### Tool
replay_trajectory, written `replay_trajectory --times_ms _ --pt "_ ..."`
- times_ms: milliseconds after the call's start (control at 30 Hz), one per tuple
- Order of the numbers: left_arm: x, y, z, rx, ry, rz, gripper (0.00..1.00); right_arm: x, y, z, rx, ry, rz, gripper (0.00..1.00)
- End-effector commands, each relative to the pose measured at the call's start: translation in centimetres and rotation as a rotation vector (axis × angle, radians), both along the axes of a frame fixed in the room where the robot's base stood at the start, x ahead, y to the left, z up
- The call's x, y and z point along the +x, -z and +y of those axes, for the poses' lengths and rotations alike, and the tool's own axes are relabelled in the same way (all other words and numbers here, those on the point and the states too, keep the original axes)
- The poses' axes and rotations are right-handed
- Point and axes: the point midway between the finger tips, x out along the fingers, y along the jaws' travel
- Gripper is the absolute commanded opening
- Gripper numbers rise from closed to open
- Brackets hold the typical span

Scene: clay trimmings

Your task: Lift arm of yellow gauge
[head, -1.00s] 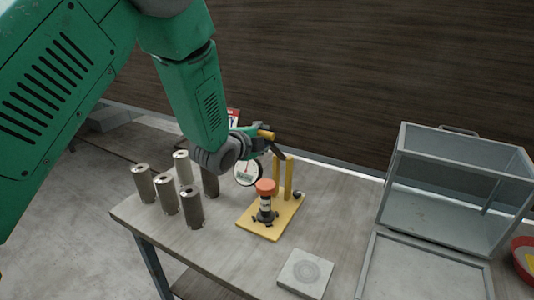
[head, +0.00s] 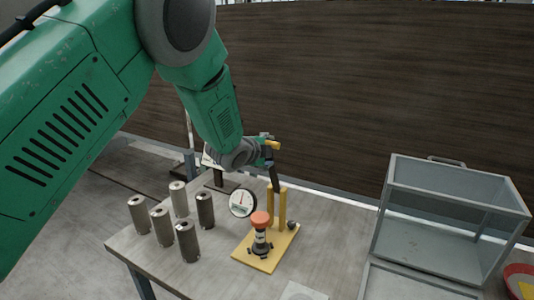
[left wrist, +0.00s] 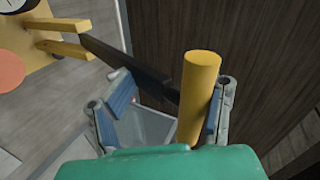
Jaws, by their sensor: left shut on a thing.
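The yellow gauge has a flat yellow base (head: 253,259) on the table, two upright yellow posts (head: 283,212) and an orange-topped dark piece (head: 260,220) standing on the base. Its dark arm (head: 275,180) rises steeply from the post tops. My left gripper (head: 268,150) is at the arm's upper end, shut on its yellow handle (head: 275,145). In the left wrist view, the yellow handle (left wrist: 199,95) stands between the blue-padded fingers of my left gripper (left wrist: 175,85), near the right finger. The dark arm (left wrist: 125,62) runs left to the yellow posts (left wrist: 62,37). My right gripper is out of view.
Several grey-brown cylinders (head: 163,226) stand left of the gauge. A round white dial (head: 242,203) is just left of the posts. A glass-sided case (head: 450,210) stands at the right, with a red bowl (head: 518,278) beyond it. A wooden wall (head: 350,100) is behind.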

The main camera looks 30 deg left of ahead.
Motion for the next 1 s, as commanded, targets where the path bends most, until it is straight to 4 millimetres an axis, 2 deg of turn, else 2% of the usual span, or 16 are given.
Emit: replay_trajectory --times_ms 33,167,200,233,267,600,800,1000 --pt "0.6 -1.3 -0.1 -0.007 0.001 -0.033 0.05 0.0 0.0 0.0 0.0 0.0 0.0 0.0" --pt "0.6 -1.3 0.0 -0.007 0.0 -0.033 0.05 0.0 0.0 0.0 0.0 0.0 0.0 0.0" --pt "0.6 -1.3 0.0 -0.007 0.0 -0.033 0.49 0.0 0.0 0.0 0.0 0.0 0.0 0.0" --pt "0.6 -1.3 0.0 -0.007 0.0 -0.033 0.39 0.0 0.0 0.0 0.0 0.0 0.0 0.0" --pt "0.6 -1.3 0.0 -0.006 0.001 -0.033 0.37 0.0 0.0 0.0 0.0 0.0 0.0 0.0" --pt "0.5 -0.7 0.0 -0.006 0.002 -0.022 0.31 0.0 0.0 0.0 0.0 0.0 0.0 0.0" --pt "0.4 -0.3 0.0 -0.005 0.003 -0.014 0.31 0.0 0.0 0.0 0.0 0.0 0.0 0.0" --pt "-1.5 -1.2 0.0 -0.003 0.003 -0.014 0.31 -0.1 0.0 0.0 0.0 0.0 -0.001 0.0"
